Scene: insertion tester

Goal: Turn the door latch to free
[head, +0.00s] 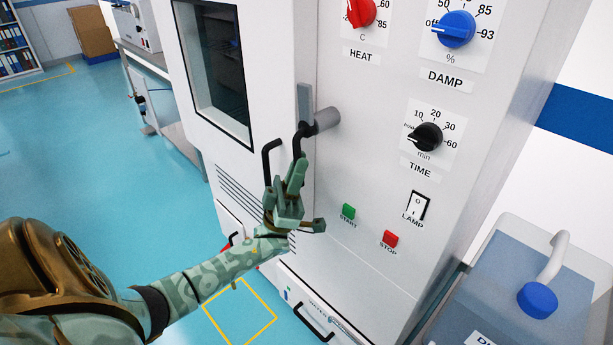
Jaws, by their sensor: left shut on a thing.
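The door latch has a grey cylindrical hub (325,120) at the right edge of the white cabinet door. Its black lever (299,137) bends from the hub and hangs down. My left gripper (296,170), green and patterned, is shut on the lower end of this lever; the fingers hide the grip point. A black door handle (267,151) stands just left of the lever, close to my fingers. The cabinet door (212,155) with its dark window looks closed. My right gripper is not in view.
The panel at right carries the red HEAT knob (361,12), blue DAMP knob (454,29), black TIME knob (428,138), lamp switch (418,206), green start button (348,211) and red stop button (390,239). A water container (500,280) with a blue cap stands lower right.

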